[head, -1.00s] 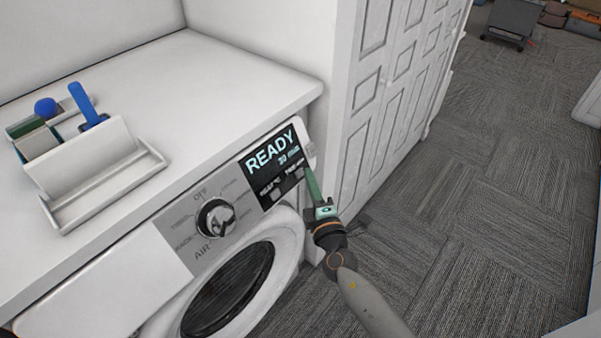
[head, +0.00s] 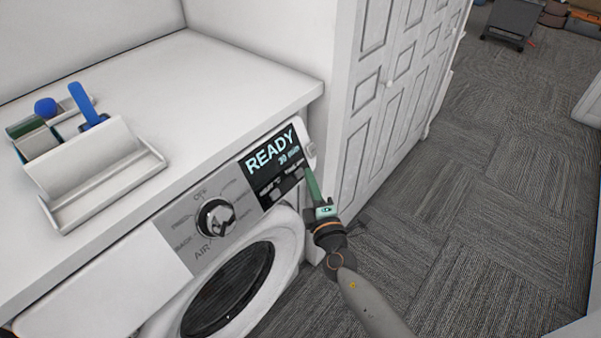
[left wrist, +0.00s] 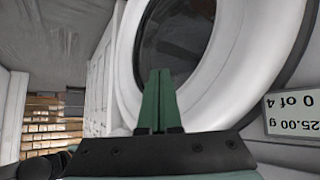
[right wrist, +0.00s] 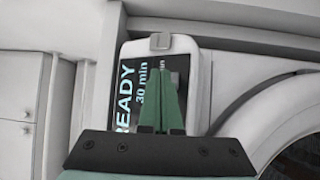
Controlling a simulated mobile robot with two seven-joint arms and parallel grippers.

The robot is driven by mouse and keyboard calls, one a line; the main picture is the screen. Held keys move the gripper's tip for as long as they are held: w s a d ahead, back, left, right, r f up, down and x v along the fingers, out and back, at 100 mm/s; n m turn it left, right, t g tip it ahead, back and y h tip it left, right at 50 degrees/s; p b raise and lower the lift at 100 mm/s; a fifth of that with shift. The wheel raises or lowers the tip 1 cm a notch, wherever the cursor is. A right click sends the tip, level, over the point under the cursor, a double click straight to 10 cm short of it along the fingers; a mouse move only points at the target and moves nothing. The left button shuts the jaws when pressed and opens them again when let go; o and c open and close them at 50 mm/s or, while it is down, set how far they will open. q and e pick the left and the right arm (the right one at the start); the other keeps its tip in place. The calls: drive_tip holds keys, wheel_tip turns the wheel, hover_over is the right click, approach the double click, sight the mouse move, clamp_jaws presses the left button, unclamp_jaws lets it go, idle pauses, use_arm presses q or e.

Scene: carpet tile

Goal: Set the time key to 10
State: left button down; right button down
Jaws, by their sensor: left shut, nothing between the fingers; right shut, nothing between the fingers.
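The dryer's dark display panel (head: 272,163) reads READY and 30 min in the head view; it also shows in the right wrist view (right wrist: 127,95). The time key (head: 297,184) is a small grey square under its label at the panel's lower right, close to my right fingers. My right gripper (head: 309,170) is shut and empty, its tips in front of the panel's right end. Its fingers (right wrist: 161,72) hide the key in the right wrist view, and contact cannot be told. My left gripper (left wrist: 159,72) is shut and empty, in front of the round door (left wrist: 203,85).
A round dial (head: 215,218) is left of the display. A grey square button (head: 311,150) is at the panel's right end. White panelled doors (head: 375,90) stand to the right, with open carpet beyond.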

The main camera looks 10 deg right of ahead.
drive_tip(key=shift+w+a+f+b, duration=0.25)
drive_tip(key=shift+w+b, duration=0.1)
drive_tip(key=shift+b, duration=0.1)
drive_tip(key=shift+w+a+f+b, duration=0.1)
drive_tip(key=shift+w+a+b, duration=0.1)
drive_tip(key=shift+w+b, duration=0.1)
idle(0.6)
drive_tip(key=shift+s, duration=0.15)
drive_tip(key=shift+s+d+r+p, duration=0.3)
drive_tip(key=shift+s+d+r, duration=0.1)
drive_tip(key=shift+s, duration=0.1)
drive_tip(key=shift+d, duration=0.1)
drive_tip(key=s+d+r+p, duration=0.2)
drive_tip(key=s, duration=0.1)
drive_tip(key=shift+s+d+r, duration=0.1)
drive_tip(key=shift+s+d, duration=0.15)
drive_tip(key=shift+d, duration=0.05)
idle(0.4)
